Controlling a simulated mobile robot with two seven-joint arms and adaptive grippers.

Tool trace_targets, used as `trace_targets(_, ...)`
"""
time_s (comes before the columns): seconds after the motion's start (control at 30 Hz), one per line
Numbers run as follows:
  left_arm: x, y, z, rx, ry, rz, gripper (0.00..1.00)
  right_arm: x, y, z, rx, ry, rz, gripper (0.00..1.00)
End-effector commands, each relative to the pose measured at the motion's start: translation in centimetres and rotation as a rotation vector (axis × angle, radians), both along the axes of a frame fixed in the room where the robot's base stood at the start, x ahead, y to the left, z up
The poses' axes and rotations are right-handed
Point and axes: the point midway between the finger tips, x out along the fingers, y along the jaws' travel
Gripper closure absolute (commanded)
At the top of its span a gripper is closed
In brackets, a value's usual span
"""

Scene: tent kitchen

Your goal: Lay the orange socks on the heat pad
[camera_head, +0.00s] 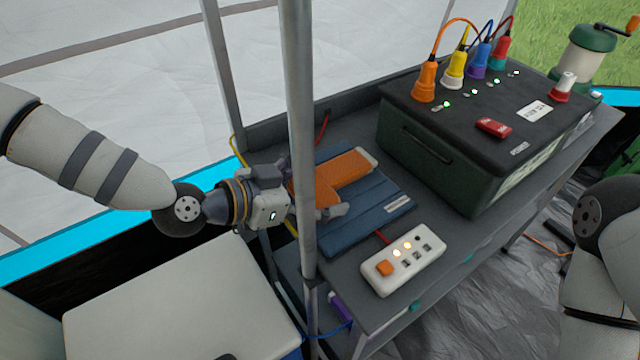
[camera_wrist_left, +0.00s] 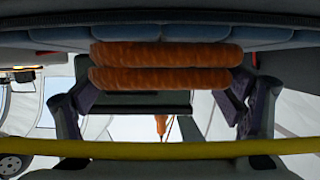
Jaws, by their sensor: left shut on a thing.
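The orange socks (camera_head: 342,180), with a pale end, are at the heat pad (camera_head: 372,220), a blue quilted mat on the grey table. My left gripper (camera_head: 316,192) comes in from the left, partly behind a metal pole, and is shut on the socks. In the left wrist view the socks (camera_wrist_left: 165,78) show as two orange rolls lying across between the fingers, close against the blue pad (camera_wrist_left: 130,34). Whether they rest fully on the pad cannot be told. My right arm shows only at the right edge; its gripper is out of view.
A grey pole (camera_head: 301,110) stands in front of my left gripper. A white control box (camera_head: 403,262) with lit buttons sits at the pad's near edge. A green-black power box (camera_head: 430,150) with coloured plugs stands right. A pale lid (camera_head: 180,305) lies lower left.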

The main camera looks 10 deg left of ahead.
Motion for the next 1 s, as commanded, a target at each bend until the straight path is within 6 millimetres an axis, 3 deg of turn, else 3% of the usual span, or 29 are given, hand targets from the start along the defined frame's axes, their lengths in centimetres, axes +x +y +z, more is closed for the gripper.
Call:
trace_targets(0.3, 0.1, 0.0, -0.2, 0.000, -0.003, 0.000, 0.43, -0.1, 0.0, -0.1, 0.000, 0.002, 0.000, 1.00)
trace_targets(0.33, 0.1, 0.0, -0.1, 0.000, -0.003, 0.000, 0.10, 0.0, 0.0, -0.1, 0.000, 0.002, 0.000, 1.00)
trace_targets(0.4, 0.1, 0.0, -0.1, 0.000, -0.003, 0.000, 0.00, 0.0, 0.0, 0.0, 0.000, 0.001, 0.001, 1.00)
trace_targets(0.8, 0.1, 0.0, 0.6, -0.001, -0.006, 0.001, 0.00, 0.2, 0.0, 0.2, 0.000, -0.008, 0.001, 1.00)
trace_targets(1.0, -2.3, 2.6, 2.3, -0.001, -0.010, 0.004, 0.00, 1.1, 0.0, 1.1, 0.001, -0.036, 0.000, 1.00)
